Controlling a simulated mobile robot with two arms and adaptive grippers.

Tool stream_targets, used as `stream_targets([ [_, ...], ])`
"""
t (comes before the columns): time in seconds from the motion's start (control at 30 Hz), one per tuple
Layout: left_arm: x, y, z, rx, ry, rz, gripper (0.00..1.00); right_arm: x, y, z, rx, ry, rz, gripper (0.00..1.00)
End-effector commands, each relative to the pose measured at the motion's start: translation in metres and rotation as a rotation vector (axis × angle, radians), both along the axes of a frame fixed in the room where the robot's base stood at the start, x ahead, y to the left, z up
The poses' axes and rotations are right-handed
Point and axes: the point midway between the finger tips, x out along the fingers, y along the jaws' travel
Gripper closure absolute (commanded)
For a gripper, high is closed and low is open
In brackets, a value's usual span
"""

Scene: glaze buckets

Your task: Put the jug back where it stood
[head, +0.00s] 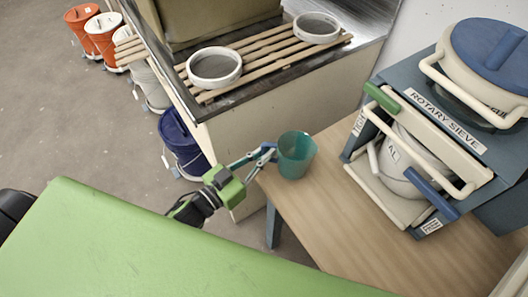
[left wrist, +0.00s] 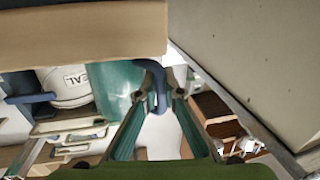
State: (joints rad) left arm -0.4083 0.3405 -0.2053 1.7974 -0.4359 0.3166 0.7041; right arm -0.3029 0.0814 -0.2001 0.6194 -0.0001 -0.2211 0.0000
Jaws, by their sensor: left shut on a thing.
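The jug (head: 296,150) is a teal, see-through cup. In the head view it appears upright at the back left corner of the wooden table (head: 350,215). I cannot tell whether its base touches the top. My right gripper is not in view.
The rotary sieve (head: 445,122) stands on the table's right side. Behind the jug is a bench with a slatted rack (head: 262,60) and two round sieves (head: 213,68). A blue bucket (head: 182,140) and several other buckets stand on the floor at left. The table's front is clear.

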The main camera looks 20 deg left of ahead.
Motion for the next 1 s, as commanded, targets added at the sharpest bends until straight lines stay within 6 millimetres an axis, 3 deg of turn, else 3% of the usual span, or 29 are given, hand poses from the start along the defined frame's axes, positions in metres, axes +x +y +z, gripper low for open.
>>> stream_targets([
  [0.23,0.000,0.000,-0.002,0.000,-0.001,0.000,1.00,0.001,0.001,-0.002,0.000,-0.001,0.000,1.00],
  [0.3,0.000,0.000,-0.001,0.000,-0.001,0.000,0.79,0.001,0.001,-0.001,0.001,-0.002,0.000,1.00],
  [0.33,0.000,0.000,-0.001,0.000,-0.001,0.000,0.75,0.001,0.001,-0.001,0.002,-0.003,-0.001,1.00],
  [0.7,0.000,0.000,0.003,0.000,-0.001,0.000,0.75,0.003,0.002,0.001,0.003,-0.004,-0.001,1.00],
  [0.87,-0.019,0.009,-0.002,0.001,0.003,0.001,0.75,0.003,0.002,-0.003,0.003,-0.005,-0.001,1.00],
  [1.0,-0.045,0.022,-0.003,0.000,0.005,0.001,0.75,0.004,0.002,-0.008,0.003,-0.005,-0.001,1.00],
])
